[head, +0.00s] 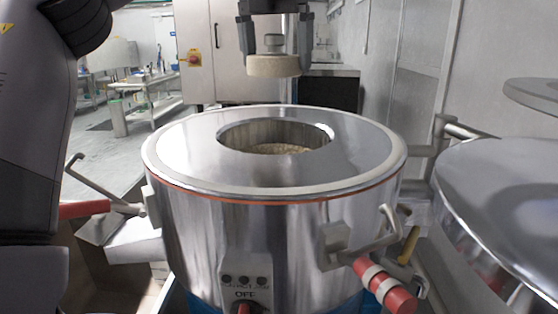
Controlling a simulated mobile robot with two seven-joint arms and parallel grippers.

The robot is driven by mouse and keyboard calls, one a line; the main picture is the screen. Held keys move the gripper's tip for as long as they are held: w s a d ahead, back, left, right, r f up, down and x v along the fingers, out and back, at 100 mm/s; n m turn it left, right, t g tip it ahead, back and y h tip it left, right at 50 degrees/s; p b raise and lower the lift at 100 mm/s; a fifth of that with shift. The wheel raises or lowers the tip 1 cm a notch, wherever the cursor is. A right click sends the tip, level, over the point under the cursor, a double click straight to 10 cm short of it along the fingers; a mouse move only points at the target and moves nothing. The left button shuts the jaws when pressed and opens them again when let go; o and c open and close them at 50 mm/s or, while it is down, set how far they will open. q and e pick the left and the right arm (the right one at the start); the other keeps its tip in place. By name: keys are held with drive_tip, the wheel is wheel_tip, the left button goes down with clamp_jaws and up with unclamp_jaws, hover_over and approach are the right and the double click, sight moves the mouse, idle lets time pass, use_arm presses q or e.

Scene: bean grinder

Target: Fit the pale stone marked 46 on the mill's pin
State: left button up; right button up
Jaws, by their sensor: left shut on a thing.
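My left gripper (276,52) hangs at the top centre of the head view. It is shut on a pale round stone (273,67), held level above the mill and clear of it. I cannot read a number on the stone. The mill (230,230) is a large shiny steel drum with a flat top ring and a round opening. A pale, grainy surface (282,149) shows down inside the opening. I cannot make out the pin there; the near rim hides part of the inside. My right gripper is out of view.
Latch handles with red grips stick out at the mill's left (84,209) and right front (386,287). A round steel lid or table (505,200) stands close on the right. A grey cabinet (212,50) is behind. The space directly above the opening is clear.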

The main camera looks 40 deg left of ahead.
use_arm(q)
wheel_tip(320, 180, down, 18)
drive_tip(key=shift+f, duration=0.25)
idle(0.4)
drive_tip(key=shift+f, duration=0.1)
drive_tip(key=o, duration=1.1)
drive_tip(key=r, duration=0.4)
drive_tip(key=s+r, duration=0.1)
drive_tip(key=r, duration=0.7)
drive_tip(key=shift+s+d+b, duration=0.2)
drive_tip(key=shift+s+b, duration=0.1)
drive_tip(key=shift+s, duration=0.1)
